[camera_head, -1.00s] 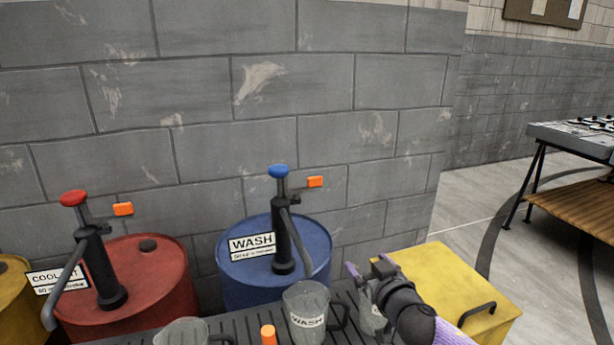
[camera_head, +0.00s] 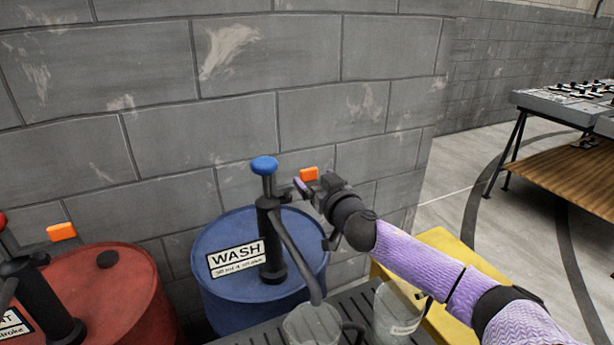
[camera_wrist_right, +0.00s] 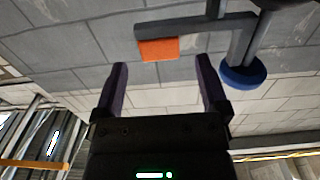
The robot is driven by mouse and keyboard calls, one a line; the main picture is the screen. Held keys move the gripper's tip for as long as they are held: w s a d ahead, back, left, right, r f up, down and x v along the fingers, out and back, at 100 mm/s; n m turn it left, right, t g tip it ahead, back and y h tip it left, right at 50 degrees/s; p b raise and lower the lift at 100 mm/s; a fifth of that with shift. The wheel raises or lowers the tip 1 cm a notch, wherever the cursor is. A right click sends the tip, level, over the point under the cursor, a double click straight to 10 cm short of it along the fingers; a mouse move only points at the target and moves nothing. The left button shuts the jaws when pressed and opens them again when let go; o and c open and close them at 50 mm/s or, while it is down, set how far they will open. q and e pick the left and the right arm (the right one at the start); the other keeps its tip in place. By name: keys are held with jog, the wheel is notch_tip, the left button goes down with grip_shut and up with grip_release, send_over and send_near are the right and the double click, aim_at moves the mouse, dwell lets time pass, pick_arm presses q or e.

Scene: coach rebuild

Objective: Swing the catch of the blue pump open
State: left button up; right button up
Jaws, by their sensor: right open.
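The blue pump (camera_head: 268,215) stands upright on the blue drum, with a round blue knob (camera_head: 264,165) on top. Its orange catch (camera_head: 309,174) sticks out to the right of the pump head. My right gripper (camera_head: 313,185) is beside the catch, just below and in front of it in the head view. In the right wrist view, the orange catch (camera_wrist_right: 158,49) lies beyond the fingertips, between them and nearer the left finger. The open jaws of the right gripper (camera_wrist_right: 161,66) look empty. The blue knob (camera_wrist_right: 243,75) is right of them. My left gripper is not in view.
The blue drum (camera_head: 224,287) carries a WASH label. Clear jugs (camera_head: 396,312) stand on the dark slatted surface (camera_head: 350,292) in front. A red drum (camera_head: 120,300) with its own pump is at left, a yellow cabinet (camera_head: 445,244) at right. A grey block wall (camera_head: 240,120) rises behind.

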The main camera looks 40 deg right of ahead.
aim_at(309, 173)
jog(key=shift+b+x, duration=0.35)
jog(key=shift+x, duration=1.6)
grip_shut()
jog(key=shift+a, duration=0.1)
